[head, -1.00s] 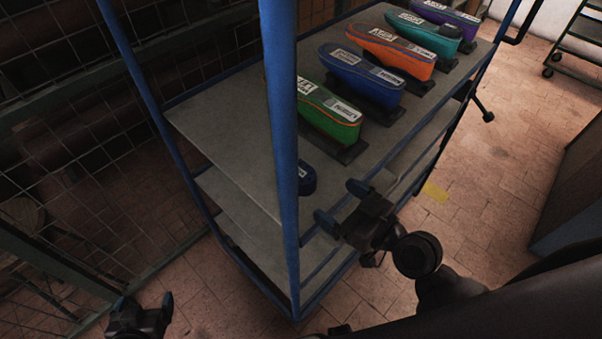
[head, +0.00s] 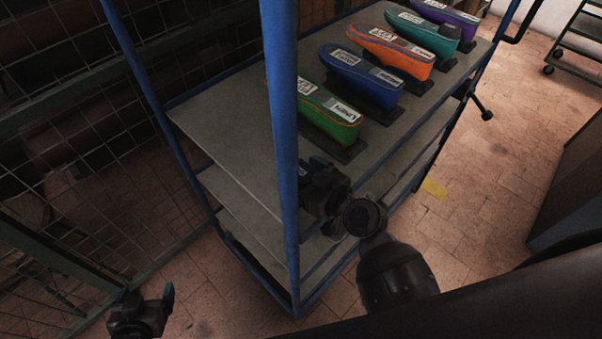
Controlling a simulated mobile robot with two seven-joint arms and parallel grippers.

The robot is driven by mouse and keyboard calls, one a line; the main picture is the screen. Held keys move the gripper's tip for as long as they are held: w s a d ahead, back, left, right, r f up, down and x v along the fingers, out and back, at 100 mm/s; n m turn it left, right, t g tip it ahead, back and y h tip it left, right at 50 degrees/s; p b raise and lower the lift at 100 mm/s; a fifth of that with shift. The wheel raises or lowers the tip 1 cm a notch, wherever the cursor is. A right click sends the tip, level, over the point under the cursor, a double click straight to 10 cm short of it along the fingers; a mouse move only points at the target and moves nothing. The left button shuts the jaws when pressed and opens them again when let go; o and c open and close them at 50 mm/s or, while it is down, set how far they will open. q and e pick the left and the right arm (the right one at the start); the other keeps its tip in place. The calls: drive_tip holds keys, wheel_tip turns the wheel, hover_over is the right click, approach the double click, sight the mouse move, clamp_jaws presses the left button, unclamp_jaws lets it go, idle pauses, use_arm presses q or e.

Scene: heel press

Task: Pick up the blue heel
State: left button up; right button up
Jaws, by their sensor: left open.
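A blue heel (head: 362,78) lies on the rack's top shelf, between a green heel (head: 328,116) and an orange heel (head: 392,52). A second dark blue piece on the shelf below is now almost wholly hidden behind my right gripper (head: 312,172) and the front post. My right gripper is at the rack's near side, below the green heel and reaching in toward that piece. Its fingertips are dark and partly hidden, so I cannot tell if it touches or grips anything. My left gripper (head: 146,297) is open and empty at the lower left, away from the rack.
The rack has blue posts (head: 283,150) and grey shelves (head: 215,130). A teal heel (head: 425,33) and a purple heel (head: 447,17) lie farther back. A wire mesh fence stands at left. The tiled floor is clear at right, before a dark cabinet (head: 570,190).

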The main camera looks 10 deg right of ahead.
drive_tip(key=shift+w, duration=0.1)
drive_tip(key=c, duration=1.1)
drive_tip(key=shift+r, duration=0.1)
